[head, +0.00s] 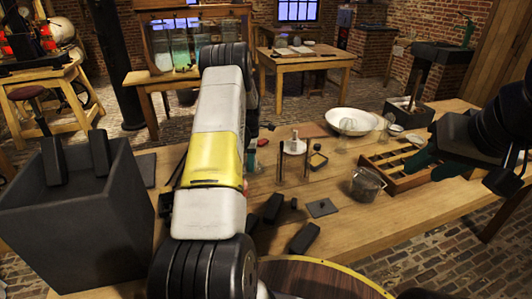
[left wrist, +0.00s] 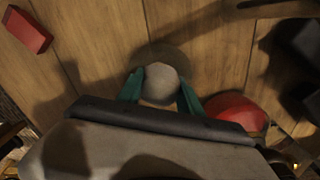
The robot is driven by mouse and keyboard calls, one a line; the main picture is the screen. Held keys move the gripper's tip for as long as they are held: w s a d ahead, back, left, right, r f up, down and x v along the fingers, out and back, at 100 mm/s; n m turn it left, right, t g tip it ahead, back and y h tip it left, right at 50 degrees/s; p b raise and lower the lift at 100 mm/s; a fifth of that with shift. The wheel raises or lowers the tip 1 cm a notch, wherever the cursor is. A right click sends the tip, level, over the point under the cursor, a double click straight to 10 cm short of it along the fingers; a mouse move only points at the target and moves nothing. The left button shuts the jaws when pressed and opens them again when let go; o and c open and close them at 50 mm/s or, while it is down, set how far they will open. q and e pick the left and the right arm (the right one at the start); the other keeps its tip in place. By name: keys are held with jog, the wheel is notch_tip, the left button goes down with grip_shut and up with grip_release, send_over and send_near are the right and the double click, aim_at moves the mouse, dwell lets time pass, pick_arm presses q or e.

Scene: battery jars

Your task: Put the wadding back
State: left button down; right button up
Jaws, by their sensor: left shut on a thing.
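In the left wrist view a pale grey, rounded lump (left wrist: 160,84), which looks like the wadding, sits between the teal fingers of my left gripper (left wrist: 160,92). The fingers are shut on its two sides, over the wooden bench. In the head view my own left arm hides most of this gripper; a teal part of the gripper (head: 251,160) shows just right of the arm, and the lump cannot be made out. My right gripper (head: 433,167) is at the right, above the slotted wooden tray (head: 385,187); its teal fingers are apart and nothing shows between them.
Dark blocks (head: 304,238) lie near the front. A large dark box (head: 77,215) stands left. A red rounded thing (left wrist: 238,111) is beside my left fingers.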

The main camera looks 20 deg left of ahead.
pick_arm(q)
jog(key=shift+f, duration=0.15)
jog(key=c, duration=0.8)
grip_release()
notch_tip(320, 180, up, 12)
jog(key=shift+r, duration=0.2)
